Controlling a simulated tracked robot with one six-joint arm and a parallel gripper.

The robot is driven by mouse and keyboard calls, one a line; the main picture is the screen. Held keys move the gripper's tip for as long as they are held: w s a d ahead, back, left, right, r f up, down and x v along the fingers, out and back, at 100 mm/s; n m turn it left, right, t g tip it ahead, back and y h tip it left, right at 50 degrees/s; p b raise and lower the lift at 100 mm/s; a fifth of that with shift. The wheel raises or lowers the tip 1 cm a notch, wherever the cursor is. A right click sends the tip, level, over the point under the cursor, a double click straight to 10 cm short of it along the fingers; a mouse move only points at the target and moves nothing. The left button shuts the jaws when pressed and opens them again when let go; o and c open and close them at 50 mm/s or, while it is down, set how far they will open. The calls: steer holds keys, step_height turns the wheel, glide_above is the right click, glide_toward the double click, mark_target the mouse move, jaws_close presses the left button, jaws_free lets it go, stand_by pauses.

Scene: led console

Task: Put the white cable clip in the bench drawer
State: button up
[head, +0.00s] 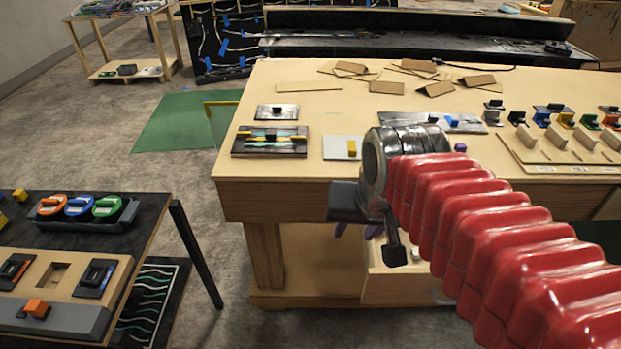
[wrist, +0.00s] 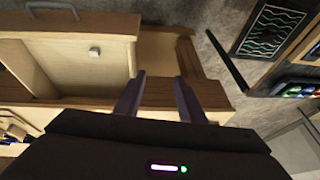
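The small white cable clip (wrist: 95,52) lies on the floor of the pulled-out bench drawer (wrist: 70,75) in the wrist view, away from the drawer walls. My gripper (wrist: 159,80) is open, its two purple-grey fingers apart with nothing seen between them. In that view it is to the right of the clip, over the drawer's side edge, and does not touch the clip. In the head view my gripper (head: 356,230) points down in front of the bench, its fingers partly hidden.
The wooden bench top (head: 290,185) holds several clips, blocks and panels. A dark side table (head: 150,215) with coloured devices stands at the left. Grey floor (head: 200,235) lies clear between the two. A grey drawer handle (wrist: 52,8) shows in the wrist view.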

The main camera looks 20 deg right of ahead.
steer(key=s+a+n, duration=0.1)
steer(key=a+n, duration=0.1)
steer(key=s+a+n+t, duration=0.1)
steer(key=s+n, duration=0.1)
steer(key=shift+s+a+r, duration=0.15)
steer(key=shift+s+a, duration=0.05)
steer(key=shift+a, duration=0.15)
